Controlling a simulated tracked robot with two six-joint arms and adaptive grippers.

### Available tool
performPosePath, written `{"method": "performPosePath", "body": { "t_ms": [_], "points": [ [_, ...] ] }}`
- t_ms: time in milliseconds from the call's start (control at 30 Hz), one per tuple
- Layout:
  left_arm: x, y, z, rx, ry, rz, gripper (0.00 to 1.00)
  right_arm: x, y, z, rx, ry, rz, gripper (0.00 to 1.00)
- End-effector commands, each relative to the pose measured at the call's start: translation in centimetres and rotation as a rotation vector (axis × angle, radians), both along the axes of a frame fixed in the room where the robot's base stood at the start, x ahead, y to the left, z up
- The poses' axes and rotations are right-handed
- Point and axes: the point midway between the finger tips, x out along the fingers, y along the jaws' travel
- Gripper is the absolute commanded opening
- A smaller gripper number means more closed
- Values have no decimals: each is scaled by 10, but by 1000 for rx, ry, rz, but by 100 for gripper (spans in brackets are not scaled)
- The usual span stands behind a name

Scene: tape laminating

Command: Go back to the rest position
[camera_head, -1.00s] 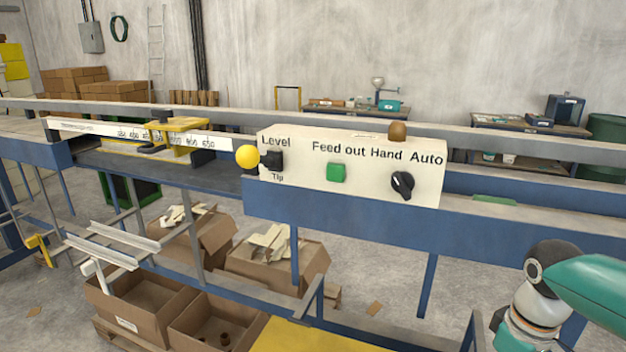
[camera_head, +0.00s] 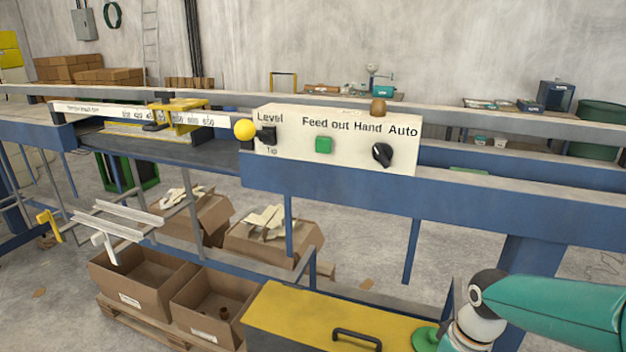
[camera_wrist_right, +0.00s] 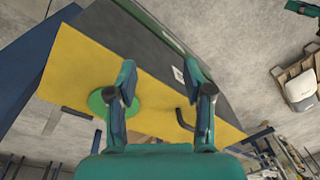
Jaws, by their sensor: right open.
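My right arm (camera_head: 545,305) comes in from the right edge in the camera_head view, in front of the blue machine frame. Its gripper is out of sight there. In the right wrist view my right gripper (camera_wrist_right: 162,92) is open, its two fingers apart with nothing between them. Below it lie a yellow surface (camera_wrist_right: 85,68) and a green round piece (camera_wrist_right: 122,108). I cannot tell the gap between the fingers and this surface. My left gripper is not in any view.
A white control panel (camera_head: 345,135) with a green button (camera_head: 323,145) and black knob (camera_head: 382,154) sits on the blue frame (camera_head: 330,184). A yellow-topped box (camera_head: 300,318) with a black handle stands low in front. Cardboard boxes (camera_head: 140,280) stand lower left.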

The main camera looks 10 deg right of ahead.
Motion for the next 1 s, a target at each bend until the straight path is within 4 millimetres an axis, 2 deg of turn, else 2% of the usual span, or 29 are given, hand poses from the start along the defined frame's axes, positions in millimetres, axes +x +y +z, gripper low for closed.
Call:
{"method": "performPosePath", "body": {
  "t_ms": [33, 167, 267, 400, 500, 600, 700, 800, 1000],
  "points": [
    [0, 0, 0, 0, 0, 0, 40, 1, 9, -17, 18, 8, -2, 51],
    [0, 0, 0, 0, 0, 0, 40, 4, 37, -62, 71, 10, -29, 51],
    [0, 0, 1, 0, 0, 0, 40, -2, 68, -110, 128, 21, -73, 51],
    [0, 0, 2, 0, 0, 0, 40, -32, 120, -187, 211, 45, -193, 51],
    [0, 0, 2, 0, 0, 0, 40, -60, 145, -226, 240, 59, -284, 51],
    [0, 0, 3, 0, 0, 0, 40, -86, 160, -250, 248, 68, -361, 51],
    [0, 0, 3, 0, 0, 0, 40, -103, 167, -263, 247, 70, -412, 51],
    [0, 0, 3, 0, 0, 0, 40, -111, 168, -269, 244, 68, -439, 51],
    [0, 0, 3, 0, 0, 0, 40, -112, 168, -270, 244, 63, -447, 51]
  ]
}}
